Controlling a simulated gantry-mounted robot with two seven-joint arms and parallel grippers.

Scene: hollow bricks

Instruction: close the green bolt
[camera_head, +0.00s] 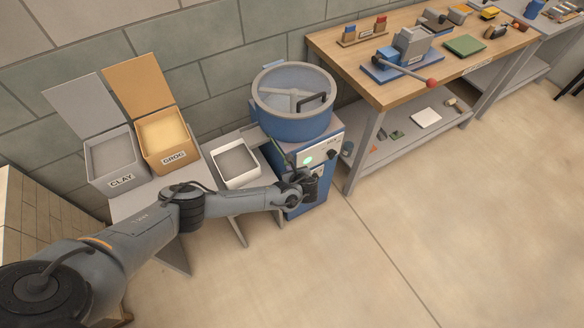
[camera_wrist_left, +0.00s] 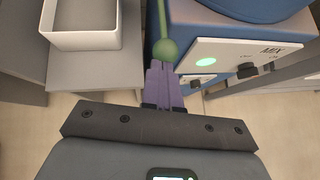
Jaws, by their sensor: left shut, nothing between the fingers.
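The green bolt shows in the left wrist view as a green rod with a round green knob (camera_wrist_left: 168,50), along the left side of the blue mixer. In the head view its thin green rod (camera_head: 273,150) slants down beside the mixer's front, and its lower end is hidden behind my left arm. My left gripper (camera_wrist_left: 160,70) is shut and empty. Its purple fingertips are right by the knob in the wrist view; I cannot tell whether they touch it. My right gripper is not in view.
The blue mixer (camera_head: 292,122) has a clear lid and a front panel with a lit green button (camera_wrist_left: 206,62) and a black knob (camera_wrist_left: 247,70). A white tray (camera_head: 221,185) stands to its left, beyond it CLAY (camera_head: 121,182) and GROG (camera_head: 173,158) boxes. A wooden workbench (camera_head: 345,62) is at right.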

